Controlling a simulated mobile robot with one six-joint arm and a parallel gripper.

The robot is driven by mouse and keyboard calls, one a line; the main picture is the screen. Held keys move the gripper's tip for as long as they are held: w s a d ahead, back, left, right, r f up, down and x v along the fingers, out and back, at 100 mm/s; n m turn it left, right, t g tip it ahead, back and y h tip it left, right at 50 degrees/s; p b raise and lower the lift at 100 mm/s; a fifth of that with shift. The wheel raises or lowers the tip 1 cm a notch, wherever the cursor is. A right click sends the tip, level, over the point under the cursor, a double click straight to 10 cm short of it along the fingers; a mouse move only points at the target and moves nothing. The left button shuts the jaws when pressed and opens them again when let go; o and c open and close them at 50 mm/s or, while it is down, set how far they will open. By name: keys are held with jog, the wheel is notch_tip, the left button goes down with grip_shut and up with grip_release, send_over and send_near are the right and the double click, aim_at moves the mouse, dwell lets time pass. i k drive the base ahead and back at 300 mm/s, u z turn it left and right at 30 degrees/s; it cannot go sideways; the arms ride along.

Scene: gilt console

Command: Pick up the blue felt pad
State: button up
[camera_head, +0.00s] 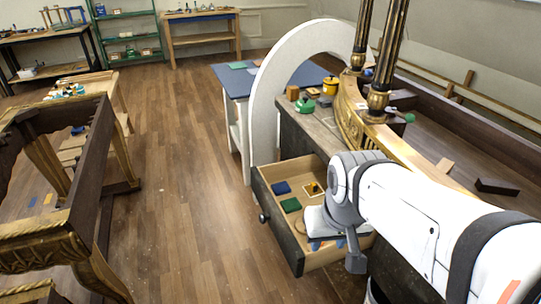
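A blue pad (281,187), flat and roughly square, lies in the far left corner of the open drawer (268,208). A green pad (291,205) lies just nearer to me, apart from it. My gripper (326,243) is low over the near right part of the drawer, to the right of and nearer than the blue pad, and apart from it. My wrist covers much of the gripper. Small blue patches show beneath it; I cannot tell whether they are fingertips or another item. Whether the fingers are open or shut is not clear.
A small yellow and dark item (314,188) lies in the drawer beside my wrist. A yellow container (330,85) and a green object (304,105) stand on the cabinet top above. A white arch (264,100) rises behind the drawer. The floor (190,190) to the left is clear.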

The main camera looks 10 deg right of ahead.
aim_at(282, 188)
jog(key=u, duration=0.85)
jog(key=i, duration=3.45)
jog(key=z, duration=5.05)
